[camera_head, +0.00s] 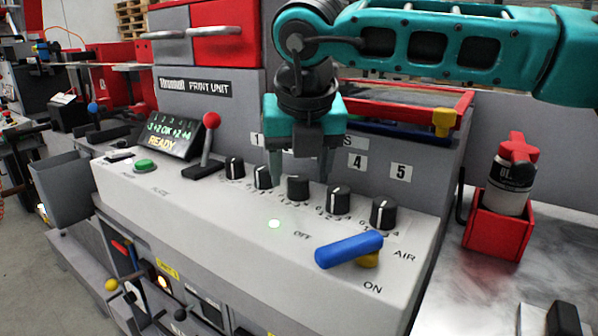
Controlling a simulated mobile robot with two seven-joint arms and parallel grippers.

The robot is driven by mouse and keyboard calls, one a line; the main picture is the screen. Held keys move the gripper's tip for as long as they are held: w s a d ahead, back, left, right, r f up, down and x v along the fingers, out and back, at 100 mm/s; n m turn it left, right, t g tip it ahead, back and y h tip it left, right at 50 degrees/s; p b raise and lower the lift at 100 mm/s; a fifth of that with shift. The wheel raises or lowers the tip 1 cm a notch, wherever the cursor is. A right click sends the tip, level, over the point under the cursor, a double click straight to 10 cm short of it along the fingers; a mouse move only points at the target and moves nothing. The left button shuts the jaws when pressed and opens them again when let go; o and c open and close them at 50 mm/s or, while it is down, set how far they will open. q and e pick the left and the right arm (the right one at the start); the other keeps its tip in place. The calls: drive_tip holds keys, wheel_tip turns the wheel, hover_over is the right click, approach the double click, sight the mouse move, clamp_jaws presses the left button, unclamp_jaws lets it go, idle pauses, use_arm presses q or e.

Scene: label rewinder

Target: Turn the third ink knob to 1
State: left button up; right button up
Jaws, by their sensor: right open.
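The third ink knob (298,189) is a black knob with a white pointer line, third from the left in a row on the sloped grey panel (200,200). Its exact setting is too small to read. My right gripper (300,177) points down over it with jaws open. In the picture its two fingers appear on either side of the third knob, close to its top; contact cannot be told. The gripper hides some number labels behind it; 1, 4 and 5 show. A small display (172,136) shows a row of values and READY. My left gripper is out of view.
Neighbouring knobs, the second (263,177) and fourth (339,200), stand close on both sides. A red-topped lever (210,125) and green button (146,166) are to the left. A blue AIR handle (348,249) is in front. A bottle (508,183) in a red holder stands right.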

drive_tip(key=shift+w+f, duration=0.2)
drive_tip(key=shift+f, duration=0.35)
drive_tip(key=c, duration=1)
